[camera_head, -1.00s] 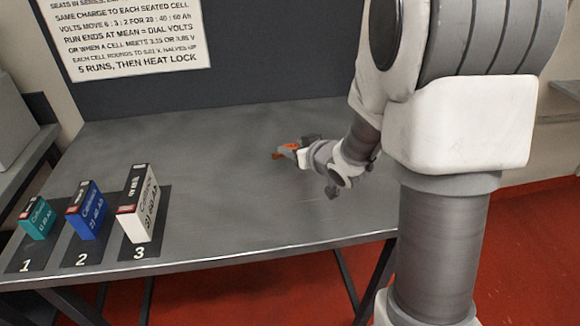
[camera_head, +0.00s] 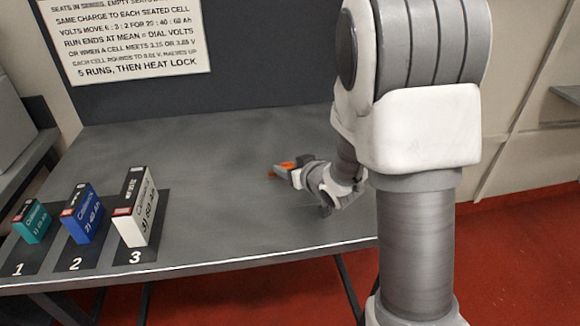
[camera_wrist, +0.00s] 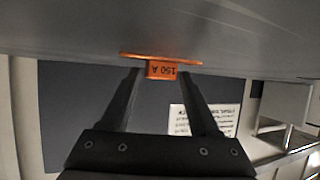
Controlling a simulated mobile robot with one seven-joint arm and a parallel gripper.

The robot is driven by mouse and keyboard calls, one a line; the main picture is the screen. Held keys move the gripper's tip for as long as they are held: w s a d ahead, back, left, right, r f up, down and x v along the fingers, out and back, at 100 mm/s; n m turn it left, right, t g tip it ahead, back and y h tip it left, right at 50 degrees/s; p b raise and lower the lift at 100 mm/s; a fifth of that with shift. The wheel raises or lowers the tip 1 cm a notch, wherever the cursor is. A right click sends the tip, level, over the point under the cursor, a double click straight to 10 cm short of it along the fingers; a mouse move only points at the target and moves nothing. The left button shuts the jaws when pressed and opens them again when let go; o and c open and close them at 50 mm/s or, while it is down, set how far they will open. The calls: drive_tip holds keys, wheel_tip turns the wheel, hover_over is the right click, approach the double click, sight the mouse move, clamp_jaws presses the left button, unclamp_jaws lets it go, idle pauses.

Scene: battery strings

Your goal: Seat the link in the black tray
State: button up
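The link (camera_wrist: 160,70) is orange, with a thin flat bar and a block marked "150 A". In the wrist view, the block sits between my fingertips, which look shut on it. In the head view, my gripper (camera_head: 288,172) is low over the middle of the grey table, with orange at its tip (camera_head: 273,175). Small gaps beside the block are hard to judge. I cannot make out a black tray for the link in either view.
Teal (camera_head: 32,222), blue (camera_head: 83,214) and white (camera_head: 136,208) battery boxes stand at the left on dark plates numbered 1, 2 and 3. The grey table (camera_head: 220,200) is bare between them and my gripper. A printed sign (camera_head: 125,35) hangs behind.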

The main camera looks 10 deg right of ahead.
drive_tip(key=shift+o, duration=1)
drive_tip(key=shift+r, duration=0.1)
